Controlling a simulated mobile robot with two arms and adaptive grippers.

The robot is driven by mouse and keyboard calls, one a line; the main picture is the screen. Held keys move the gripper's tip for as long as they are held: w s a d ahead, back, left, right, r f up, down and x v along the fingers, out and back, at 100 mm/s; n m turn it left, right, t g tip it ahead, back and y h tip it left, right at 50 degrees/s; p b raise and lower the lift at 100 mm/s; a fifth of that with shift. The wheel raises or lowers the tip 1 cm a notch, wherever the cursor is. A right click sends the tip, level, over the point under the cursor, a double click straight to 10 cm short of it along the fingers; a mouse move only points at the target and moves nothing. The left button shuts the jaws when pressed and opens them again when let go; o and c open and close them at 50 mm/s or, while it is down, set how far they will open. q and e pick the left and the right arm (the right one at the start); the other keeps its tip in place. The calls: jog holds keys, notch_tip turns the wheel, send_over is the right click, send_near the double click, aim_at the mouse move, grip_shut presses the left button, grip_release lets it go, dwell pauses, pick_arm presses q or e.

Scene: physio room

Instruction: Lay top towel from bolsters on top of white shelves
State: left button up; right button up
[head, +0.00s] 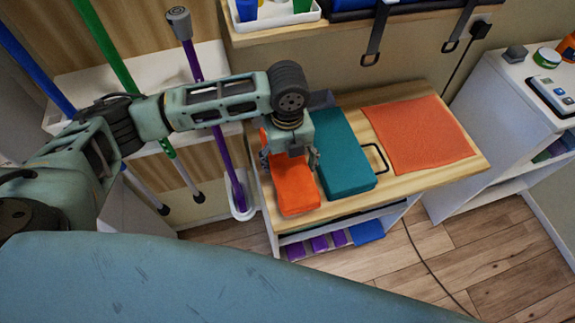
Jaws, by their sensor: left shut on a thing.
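My left gripper (292,163) points down over an orange, block-shaped thing (296,197) and is shut on it; the wrist hides its far part. The orange thing is at the left end of a wooden bench top (440,172); I cannot tell if it touches the wood. A teal padded block (345,160) lies just right of it. A flat coral towel (418,135) lies spread on the bench further right. White shelves (478,125) stand at the right, with small items on top. No stack of bolsters is clearly recognizable. My right gripper is out of view.
A keypad device (553,95), a green-lidded jar (546,58) and a grey block (515,54) occupy the white shelves' top. Upright poles (205,90) stand left of the bench. Purple blocks (319,243) sit beneath it. A dark cable (430,258) crosses the floor.

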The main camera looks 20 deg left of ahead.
aim_at(287, 169)
pick_arm(q)
jog(key=shift+f, duration=2.05)
jog(key=shift+f, duration=0.1)
jog(key=o, duration=1.1)
notch_tip(287, 169, up, 12)
jog(key=shift+r, duration=0.15)
